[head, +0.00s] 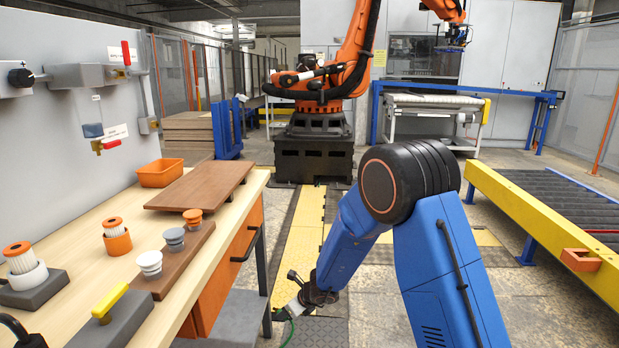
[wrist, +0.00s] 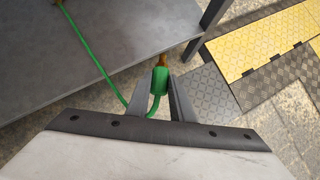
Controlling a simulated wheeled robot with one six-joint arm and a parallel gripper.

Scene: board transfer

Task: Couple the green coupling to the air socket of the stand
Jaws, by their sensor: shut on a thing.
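The green coupling (wrist: 159,82), with a brass-coloured tip, is between the two fingers of my gripper (wrist: 160,92) in the wrist view, and the fingers are shut on it. A thin green hose (wrist: 92,58) loops from the coupling and runs up left to a brass-coloured fitting (wrist: 42,3) at the top edge. In the head view my gripper (head: 298,309) is low, right of the workbench, and a bit of green hose (head: 289,331) hangs below it. I cannot make out the stand's air socket for sure in either view.
A grey shelf (wrist: 75,75) with a dark leg (wrist: 213,25) lies close beside the coupling. The workbench (head: 222,212) carries boards, an orange bin (head: 161,173) and several small parts. A yellow-framed conveyor (head: 545,228) stands right. Yellow floor mats (head: 303,243) lie in open floor.

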